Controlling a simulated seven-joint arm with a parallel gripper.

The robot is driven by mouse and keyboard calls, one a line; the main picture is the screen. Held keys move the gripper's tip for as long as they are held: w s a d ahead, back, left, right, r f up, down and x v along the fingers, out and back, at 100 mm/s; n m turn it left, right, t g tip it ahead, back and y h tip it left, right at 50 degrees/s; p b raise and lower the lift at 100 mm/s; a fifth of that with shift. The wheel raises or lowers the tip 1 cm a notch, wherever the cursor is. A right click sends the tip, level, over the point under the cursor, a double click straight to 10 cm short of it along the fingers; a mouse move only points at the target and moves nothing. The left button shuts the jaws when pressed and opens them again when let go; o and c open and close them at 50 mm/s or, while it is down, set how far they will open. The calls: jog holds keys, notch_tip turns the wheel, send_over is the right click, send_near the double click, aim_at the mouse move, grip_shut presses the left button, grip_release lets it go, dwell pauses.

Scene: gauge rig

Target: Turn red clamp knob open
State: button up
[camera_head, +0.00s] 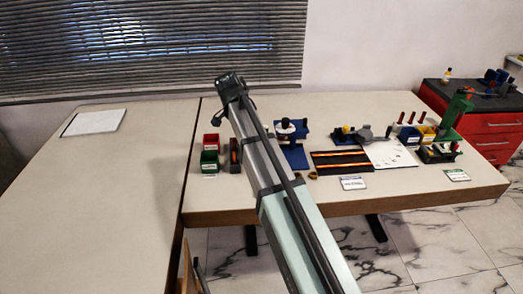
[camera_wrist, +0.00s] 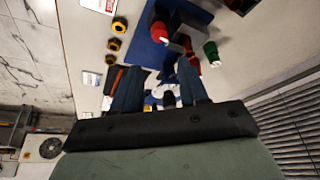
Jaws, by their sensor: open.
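The blue gauge rig (camera_head: 292,155) stands on the table just right of my arm, with a pale round part on top. In the wrist view its blue plate (camera_wrist: 148,52) lies beyond my fingers. A red knob (camera_wrist: 159,33) shows at the upper middle, beside a dark block, and I take it for the clamp knob. A green-and-white knob (camera_wrist: 211,52) is to its right. My gripper (camera_wrist: 160,72) is open, its two dark fingers apart from the red knob. The head view does not show my fingertips clearly.
Red and green bins (camera_head: 210,158) stand left of the rig. A black tray with orange strips (camera_head: 342,162) and a white sheet (camera_head: 392,153) lie right. Several yellow-and-black rings (camera_wrist: 115,45) sit near the rig. The left table (camera_head: 100,200) is mostly clear.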

jog(key=x, duration=1.3)
jog(key=shift+f, duration=0.1)
